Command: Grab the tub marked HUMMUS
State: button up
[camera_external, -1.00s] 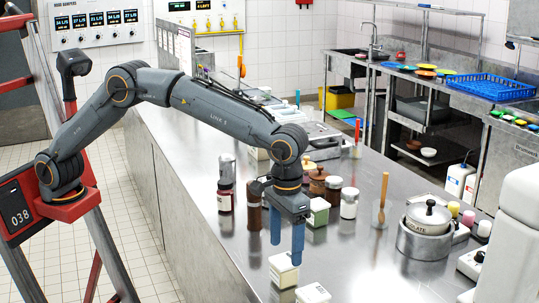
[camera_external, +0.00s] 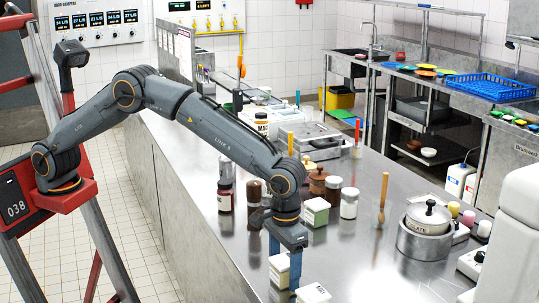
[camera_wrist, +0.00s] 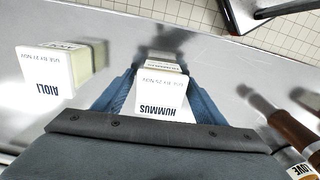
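The white tub marked HUMMUS (camera_wrist: 161,92) is centred in the wrist view, upright on the steel counter. In the external view the tub (camera_external: 279,277) stands near the front, partly hidden by a finger. My gripper (camera_external: 285,266) points down, with its blue fingers on either side of the tub. In the wrist view the gripper (camera_wrist: 162,90) shows one finger at each side of the tub. The fingers look open, spaced close to the tub's sides; contact is not clear.
A similar tub marked AIOLI (camera_wrist: 45,77) stands to the left in the wrist view; in the external view it (camera_external: 313,294) is close beside. Another pale tub (camera_external: 316,211) stands behind.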

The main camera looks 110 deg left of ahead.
jog(key=c, duration=1)
jog(key=shift+c, duration=0.3)
jog(key=shift+r, duration=0.1)
